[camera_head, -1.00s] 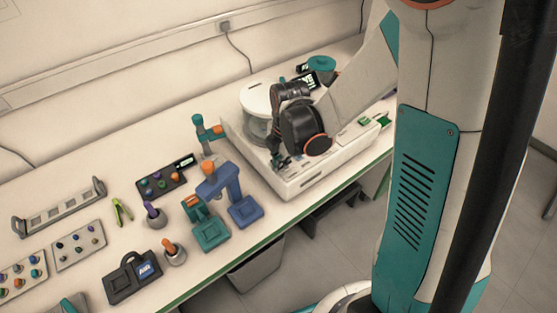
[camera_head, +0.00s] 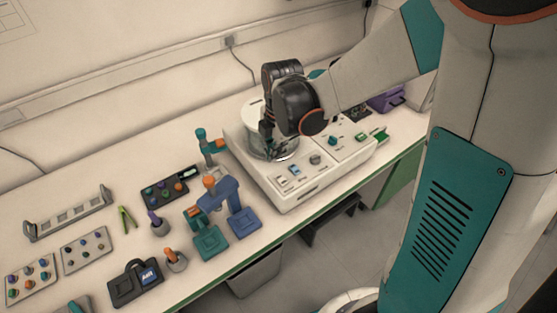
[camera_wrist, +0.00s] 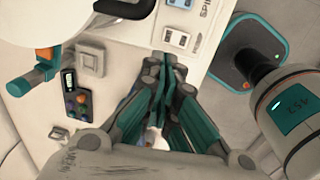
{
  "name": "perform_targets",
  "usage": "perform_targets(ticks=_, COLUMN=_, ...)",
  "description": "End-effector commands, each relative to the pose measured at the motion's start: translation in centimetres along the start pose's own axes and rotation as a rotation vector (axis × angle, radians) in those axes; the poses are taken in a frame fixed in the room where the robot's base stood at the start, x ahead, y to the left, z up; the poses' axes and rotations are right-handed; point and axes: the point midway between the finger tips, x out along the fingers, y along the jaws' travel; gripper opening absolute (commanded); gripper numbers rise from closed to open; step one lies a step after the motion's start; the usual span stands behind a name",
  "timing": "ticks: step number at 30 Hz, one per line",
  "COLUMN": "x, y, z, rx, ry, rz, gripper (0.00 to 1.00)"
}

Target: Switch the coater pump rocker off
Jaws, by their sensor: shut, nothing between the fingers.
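The white coater (camera_head: 318,185) stands on the bench, with a clear round chamber on top. Along its front panel are two small rocker-like switches, one pale (camera_head: 281,181) and one blue (camera_head: 295,170). Their labels are too small to read, so I cannot tell which is the pump rocker or its position. My gripper (camera_head: 268,143) is over the coater at the chamber's front left, above and behind these switches. In the wrist view my gripper (camera_wrist: 168,62) is shut and empty, and a switch plate (camera_wrist: 177,38) lies just beyond the fingertips.
Left of the coater are a blue stand (camera_head: 225,195), a teal stand (camera_head: 210,240) and a dark knob box (camera_head: 165,188). The bench's front edge is close.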

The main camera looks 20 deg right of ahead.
Motion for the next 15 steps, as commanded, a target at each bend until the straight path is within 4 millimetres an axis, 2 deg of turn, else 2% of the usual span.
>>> perform_targets(ticks=1, x=-1.1, y=0.2, z=0.0, rx=0.0, ry=0.0, rz=0.0, gripper=0.0)
perform_targets(ticks=6, x=-2.9, y=0.7, z=0.0, rx=0.0, ry=0.0, rz=0.0, gripper=0.0)
perform_targets(ticks=15, x=-3.4, y=0.8, z=0.0, rx=0.001, ry=0.0, rz=0.0, gripper=0.0)
